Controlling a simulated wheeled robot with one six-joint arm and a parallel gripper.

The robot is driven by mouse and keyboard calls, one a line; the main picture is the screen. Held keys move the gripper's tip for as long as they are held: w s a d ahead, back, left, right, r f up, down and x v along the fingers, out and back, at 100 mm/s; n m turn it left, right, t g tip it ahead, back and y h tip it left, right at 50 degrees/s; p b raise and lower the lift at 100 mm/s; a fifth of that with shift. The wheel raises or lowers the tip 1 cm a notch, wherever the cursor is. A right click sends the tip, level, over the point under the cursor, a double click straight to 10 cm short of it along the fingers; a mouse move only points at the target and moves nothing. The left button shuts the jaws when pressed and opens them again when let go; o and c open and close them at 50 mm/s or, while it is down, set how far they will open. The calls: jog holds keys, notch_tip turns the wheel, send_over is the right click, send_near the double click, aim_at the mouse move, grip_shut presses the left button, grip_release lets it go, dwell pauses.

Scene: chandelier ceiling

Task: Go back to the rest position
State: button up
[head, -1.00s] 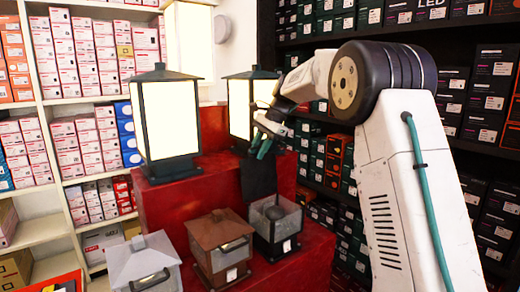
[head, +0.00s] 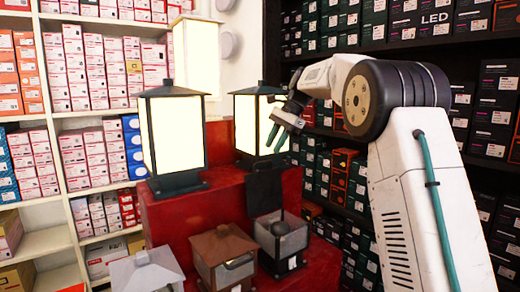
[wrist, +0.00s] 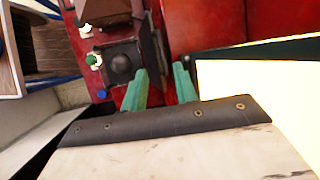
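My gripper (head: 277,136) is raised in front of the right lit lantern (head: 250,125), above the small grey lantern (head: 292,243). In the wrist view, the green fingers of my gripper (wrist: 159,88) are apart with nothing held between them. The small grey lantern shows beyond the fingers there (wrist: 121,62), with a dark round shape inside. Its dark panel (head: 264,190) stands upright at its back. My arm is bent, with its elbow high on the right.
A large lit lantern (head: 175,140) stands on the red stepped stand (head: 225,205). A brown lantern (head: 222,243) and a pale grey one (head: 147,272) stand lower. Shelves of boxes (head: 95,70) line the left. Dark shelves (head: 480,130) stand close behind my arm.

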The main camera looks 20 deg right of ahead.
jog(key=shift+s, duration=0.1)
jog(key=s+a+n+h, duration=0.1)
jog(key=s+a+n, duration=0.35)
jog(key=s, duration=0.75)
jog(key=s+a+n+h, duration=0.25)
jog(key=s+a, duration=0.25)
jog(key=s, duration=0.7)
jog(key=s+f+n, duration=0.4)
jog(key=s+f, duration=0.3)
jog(key=s, duration=0.4)
jog(key=s+f+n+h, duration=0.1)
jog(key=s+f+n, duration=0.2)
jog(key=s+f, duration=0.4)
jog(key=s+a, duration=0.1)
jog(key=s, duration=0.3)
jog(key=shift+s+f+n, duration=0.2)
jog(key=shift+n, duration=0.2)
